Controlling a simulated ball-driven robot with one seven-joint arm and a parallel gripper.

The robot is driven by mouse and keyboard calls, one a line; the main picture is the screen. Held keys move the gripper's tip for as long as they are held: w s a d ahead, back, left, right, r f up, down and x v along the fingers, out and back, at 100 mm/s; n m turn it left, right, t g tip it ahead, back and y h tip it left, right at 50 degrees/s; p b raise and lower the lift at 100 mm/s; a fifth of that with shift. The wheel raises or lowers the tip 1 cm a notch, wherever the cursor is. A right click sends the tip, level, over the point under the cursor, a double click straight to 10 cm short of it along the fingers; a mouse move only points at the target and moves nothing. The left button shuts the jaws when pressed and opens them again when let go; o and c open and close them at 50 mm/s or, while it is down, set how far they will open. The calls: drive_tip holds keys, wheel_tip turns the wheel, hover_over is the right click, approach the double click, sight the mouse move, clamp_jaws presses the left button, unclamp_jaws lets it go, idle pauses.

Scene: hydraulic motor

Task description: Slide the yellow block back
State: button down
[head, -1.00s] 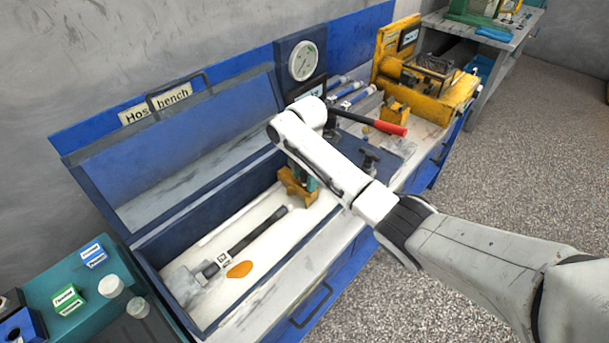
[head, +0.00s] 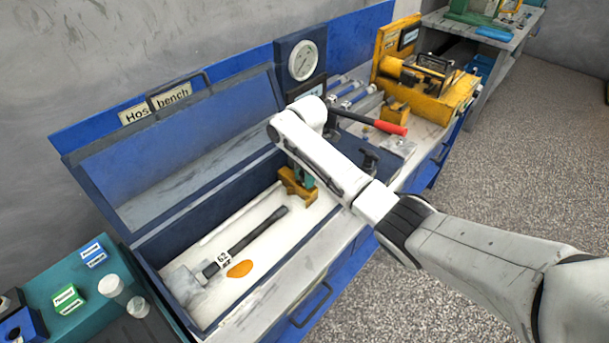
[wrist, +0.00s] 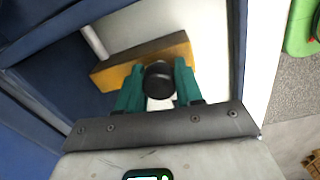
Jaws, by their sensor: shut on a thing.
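The yellow block (head: 297,189) stands inside the open blue trough of the hose bench, near its right end, partly hidden by my arm. In the wrist view the yellow block (wrist: 117,76) lies across the trough floor just beyond my fingers. My gripper (wrist: 158,78) has its two green fingers on either side of a dark round knob (wrist: 158,77) in front of the block and is shut on it. Whether the knob is joined to the block is hidden. In the head view only a bit of the green fingers shows beside the block.
The trough's raised lid (head: 190,150) stands along the back. A black-handled hose piece (head: 250,236) and an orange spot (head: 240,268) lie on the trough floor, left of the block. A red-handled lever (head: 388,126) juts out to the right. The trough floor between block and hose is clear.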

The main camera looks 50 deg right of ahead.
drive_tip(key=d+b, duration=0.2)
drive_tip(key=d, duration=0.2)
drive_tip(key=shift+w+d, duration=0.15)
drive_tip(key=shift+d, duration=0.1)
drive_tip(key=shift+d+r, duration=0.1)
drive_tip(key=shift+r, duration=0.05)
drive_tip(key=c, duration=0.7)
unclamp_jaws()
drive_tip(key=shift+d, duration=0.1)
drive_tip(key=shift+c, duration=0.2)
wheel_tip(320, 180, up, 11)
drive_tip(key=shift+s+f+b, duration=0.2)
drive_tip(key=shift+b, duration=0.2)
